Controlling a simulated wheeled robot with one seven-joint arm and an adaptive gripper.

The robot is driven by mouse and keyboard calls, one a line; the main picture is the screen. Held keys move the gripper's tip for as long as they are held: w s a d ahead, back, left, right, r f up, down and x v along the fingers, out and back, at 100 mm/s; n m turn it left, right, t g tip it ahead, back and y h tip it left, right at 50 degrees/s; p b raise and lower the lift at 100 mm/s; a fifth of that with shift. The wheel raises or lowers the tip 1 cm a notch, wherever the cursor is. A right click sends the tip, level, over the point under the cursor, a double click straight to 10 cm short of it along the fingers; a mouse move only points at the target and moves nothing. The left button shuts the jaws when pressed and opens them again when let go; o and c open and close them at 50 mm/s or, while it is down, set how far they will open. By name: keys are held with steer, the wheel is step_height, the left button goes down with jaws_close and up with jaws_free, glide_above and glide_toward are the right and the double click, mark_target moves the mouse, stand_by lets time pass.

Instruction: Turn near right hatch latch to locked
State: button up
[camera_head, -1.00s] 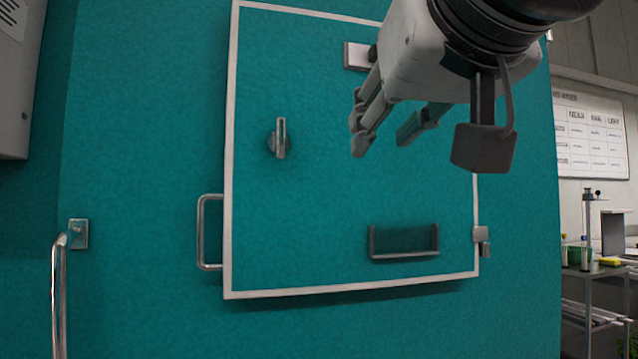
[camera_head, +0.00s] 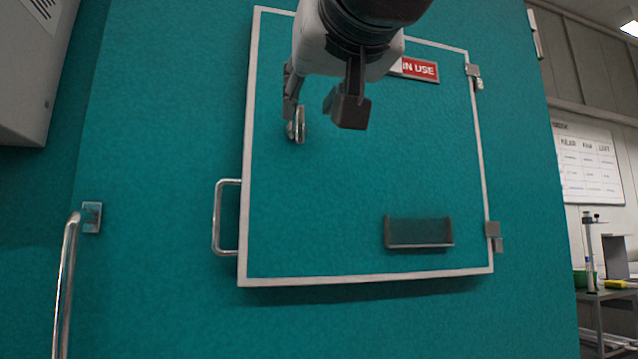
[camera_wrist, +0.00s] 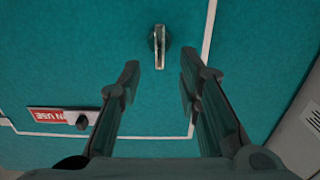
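The hatch (camera_head: 370,180) is a teal door with a pale frame, closed against a teal wall. Its latch (camera_head: 301,124) is a small metal knob with a flat lever, upright in the head view, on the hatch's left half. My gripper (camera_head: 312,104) is in front of the hatch's upper left, partly covering the latch. In the wrist view the latch (camera_wrist: 160,46) sits ahead of the gap between the two spread fingers (camera_wrist: 160,66). The fingers are open and empty; I cannot tell whether they touch the latch.
A bar handle (camera_head: 218,218) is left of the hatch, with a longer rail (camera_head: 66,285) further left. A red "IN USE" sign (camera_head: 420,69) and a shallow holder (camera_head: 419,234) are on the hatch. Hinges (camera_head: 493,230) line its right edge. A grey box (camera_head: 30,75) is upper left.

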mark_target(301, 119)
steer(key=x, duration=0.6)
steer(key=shift+w, duration=0.3)
jaws_close()
